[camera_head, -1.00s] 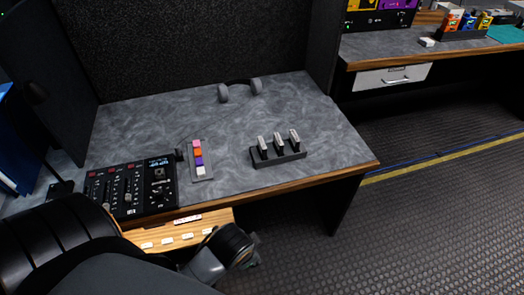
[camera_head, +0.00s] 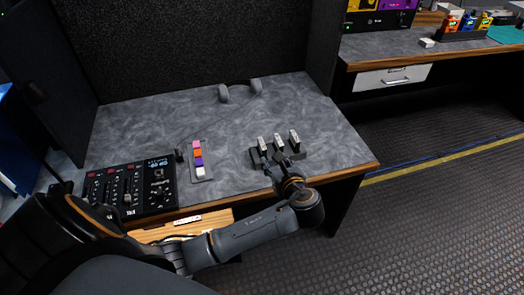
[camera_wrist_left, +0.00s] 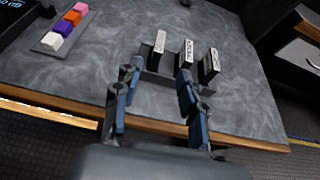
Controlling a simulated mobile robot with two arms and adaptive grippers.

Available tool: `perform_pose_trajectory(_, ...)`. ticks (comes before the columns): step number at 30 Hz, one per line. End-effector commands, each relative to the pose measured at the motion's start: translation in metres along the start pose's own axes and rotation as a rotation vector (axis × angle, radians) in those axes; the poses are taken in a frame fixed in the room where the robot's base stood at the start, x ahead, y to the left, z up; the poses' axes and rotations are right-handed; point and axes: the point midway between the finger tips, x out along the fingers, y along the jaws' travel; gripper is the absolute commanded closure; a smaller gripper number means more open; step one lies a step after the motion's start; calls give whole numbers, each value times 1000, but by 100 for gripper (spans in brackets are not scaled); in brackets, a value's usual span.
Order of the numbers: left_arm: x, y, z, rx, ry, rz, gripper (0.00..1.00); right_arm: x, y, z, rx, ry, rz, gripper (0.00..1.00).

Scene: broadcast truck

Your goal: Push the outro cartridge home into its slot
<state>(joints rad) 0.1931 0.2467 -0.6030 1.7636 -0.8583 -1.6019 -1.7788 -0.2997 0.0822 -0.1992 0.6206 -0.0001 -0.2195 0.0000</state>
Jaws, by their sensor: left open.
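Three upright cartridges, dark with pale labels, stand in a black slotted holder (camera_head: 256,160) on the near right of the grey desk. They are the left cartridge (camera_head: 263,145), the middle cartridge (camera_head: 278,142) and the right cartridge (camera_head: 295,137). I cannot read which label is the outro. My left gripper (camera_head: 282,162) is open and empty at the near side of the holder. In the left wrist view its blue-padded fingers (camera_wrist_left: 157,80) are spread, with the left cartridge (camera_wrist_left: 159,42) and the middle cartridge (camera_wrist_left: 187,52) beyond them. Part of the holder is hidden behind the gripper. My right gripper is not in view.
A fader panel (camera_head: 130,190) and a strip of coloured buttons (camera_head: 198,160) lie left of the holder. Headphones (camera_head: 240,90) lie at the back. A wooden drawer (camera_head: 215,218) is open under the front edge, below my left arm. The desk middle is clear.

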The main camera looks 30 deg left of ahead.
Motion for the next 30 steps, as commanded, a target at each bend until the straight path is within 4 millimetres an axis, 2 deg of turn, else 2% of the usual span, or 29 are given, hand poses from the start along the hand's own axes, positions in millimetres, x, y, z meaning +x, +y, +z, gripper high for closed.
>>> perform_pose_trajectory(9, 60, 1, 0, 6, -3, 4, 58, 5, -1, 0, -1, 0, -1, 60)
perform_pose_trajectory(19, 90, 1, 2, 2, -1, 2, 58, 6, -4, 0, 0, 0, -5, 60)
perform_pose_trajectory(27, 127, 1, 4, 4, 0, 2, 58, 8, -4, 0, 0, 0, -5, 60)
perform_pose_trajectory(30, 132, 1, 5, 2, 0, -1, 58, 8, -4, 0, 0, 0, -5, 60)
